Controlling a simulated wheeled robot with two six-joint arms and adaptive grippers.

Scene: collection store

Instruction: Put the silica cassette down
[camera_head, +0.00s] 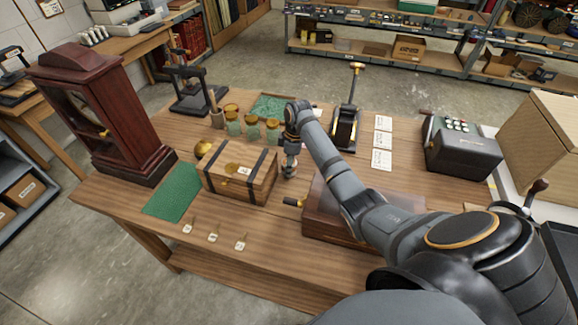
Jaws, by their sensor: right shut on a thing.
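My right gripper (289,166) points down over the wooden table (260,290), just right of a wooden chest with dark straps (228,180). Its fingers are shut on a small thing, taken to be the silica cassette. The cassette is too small and too covered by the fingers to make out clearly, and I cannot tell whether it touches the table. My right arm comes in from the lower right and crosses a flat brown case (318,222), hiding part of it. My left gripper is not in view.
A dark red clock (105,110) and a green mat (172,190) are left of the chest. Several jars (252,130) stand behind it. A black stand (345,125), white cards (381,140) and a dark keyed machine (460,148) are further right.

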